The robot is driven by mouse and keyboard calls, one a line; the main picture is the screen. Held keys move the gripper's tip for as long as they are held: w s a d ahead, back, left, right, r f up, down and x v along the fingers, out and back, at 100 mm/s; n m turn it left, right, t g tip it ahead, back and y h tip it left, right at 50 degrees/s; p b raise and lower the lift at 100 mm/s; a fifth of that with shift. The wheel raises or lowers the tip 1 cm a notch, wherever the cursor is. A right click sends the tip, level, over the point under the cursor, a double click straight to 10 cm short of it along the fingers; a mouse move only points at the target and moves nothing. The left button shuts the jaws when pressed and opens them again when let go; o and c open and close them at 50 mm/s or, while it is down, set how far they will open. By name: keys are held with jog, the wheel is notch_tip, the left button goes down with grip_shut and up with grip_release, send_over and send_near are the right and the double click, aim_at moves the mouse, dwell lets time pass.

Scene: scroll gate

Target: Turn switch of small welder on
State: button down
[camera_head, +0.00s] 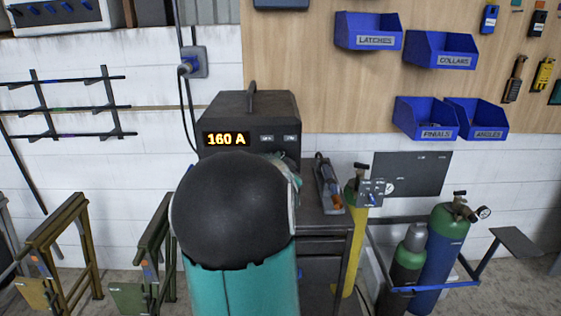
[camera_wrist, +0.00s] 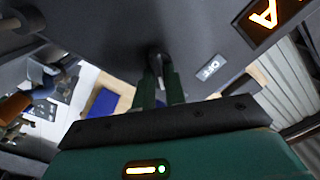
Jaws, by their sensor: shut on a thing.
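The small welder (camera_head: 249,107) is a dark box with a top handle, standing on a dark cart. Its display (camera_head: 226,139) is lit and reads 160 A. Two small labels (camera_head: 278,138) sit right of the display; the left one seems to read OFF. In the wrist view the OFF label (camera_wrist: 210,70) is beside the dark switch (camera_wrist: 158,54) on the welder's front. My gripper (camera_wrist: 161,72) is at this switch, its two green fingers closed on it. In the head view my arm hides the switch and the fingers.
A torch (camera_head: 328,185) lies on the cart, right of the welder. Gas cylinders (camera_head: 447,240) stand on a blue-railed carrier at right. Green and yellow metal stands (camera_head: 150,250) are at left. Blue labelled bins (camera_head: 440,50) hang on the wooden panel. A cable runs to a wall socket (camera_head: 193,62).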

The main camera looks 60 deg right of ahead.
jog(key=shift+f, duration=0.1)
jog(key=c, duration=1.5)
grip_release()
jog(key=shift+o, duration=0.2)
jog(key=shift+a, duration=0.15)
jog(key=v, duration=1.3)
jog(key=shift+s+a, duration=0.2)
jog(key=shift+a, duration=0.05)
